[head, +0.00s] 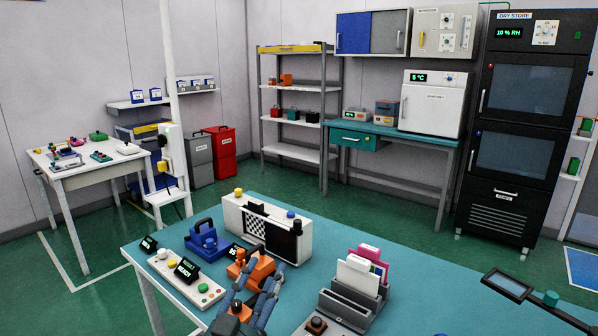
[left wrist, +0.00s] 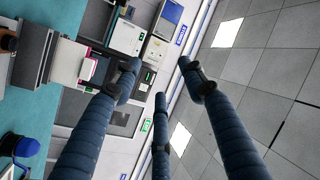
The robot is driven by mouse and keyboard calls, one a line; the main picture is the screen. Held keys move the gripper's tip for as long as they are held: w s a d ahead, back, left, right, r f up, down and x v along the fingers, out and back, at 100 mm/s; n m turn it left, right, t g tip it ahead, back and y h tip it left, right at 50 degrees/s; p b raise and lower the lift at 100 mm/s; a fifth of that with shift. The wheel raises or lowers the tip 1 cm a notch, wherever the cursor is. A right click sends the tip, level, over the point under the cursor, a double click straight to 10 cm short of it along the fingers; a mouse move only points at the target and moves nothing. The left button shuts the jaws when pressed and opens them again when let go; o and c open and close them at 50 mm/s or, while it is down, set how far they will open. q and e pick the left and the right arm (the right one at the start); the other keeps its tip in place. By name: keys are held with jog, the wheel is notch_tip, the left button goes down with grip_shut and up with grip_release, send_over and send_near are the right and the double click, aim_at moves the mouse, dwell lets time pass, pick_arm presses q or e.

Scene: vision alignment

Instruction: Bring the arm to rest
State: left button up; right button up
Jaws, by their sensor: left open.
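My left gripper (head: 250,300) is low in the head view, over the near part of the teal table (head: 430,265). Dark blue-grey fingers show there beside an orange part; what the orange part belongs to is hard to tell. In the left wrist view the gripper (left wrist: 158,78) has its three fingers spread apart. Nothing shows between the fingertips, so it is open and empty. The left wrist view is turned sideways, with the table along the left and ceiling tiles on the right. My right gripper is in neither view.
Close by on the table are a white checkered device (head: 240,228), a blue padlock-like block (head: 206,242), a control panel (head: 168,272) and a grey card holder (head: 340,305) with upright cards. A tablet-like screen (head: 507,285) is at the right. Green floor lies beyond.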

pick_arm(q)
jog(key=s+a+f+n+g+y, duration=0.35)
jog(key=s+a+f, duration=0.25)
jog(key=f, duration=0.4)
jog(key=s+a+f+n+g+y, duration=0.25)
jog(key=s+a+f+g, duration=0.2)
jog(key=f, duration=0.65)
jog(key=s+a+f+g, duration=0.1)
jog(key=s+f+g, duration=0.2)
jog(key=s, duration=0.4)
jog(key=s+a+f+n+g, duration=0.15)
jog(key=s+f, duration=0.25)
jog(key=s, duration=0.4)
jog(key=s+a+f+g, duration=0.1)
jog(key=s+f+g, duration=0.2)
jog(key=s, duration=0.4)
notch_tip(320, 180, down, 25)
jog(key=s+g, duration=0.1)
jog(key=g, duration=0.1)
jog(key=s+a+f, duration=0.2)
jog(key=s+f, duration=1.5)
jog(key=shift+s+a+f+g, duration=0.35)
jog(key=shift+s+f, duration=0.05)
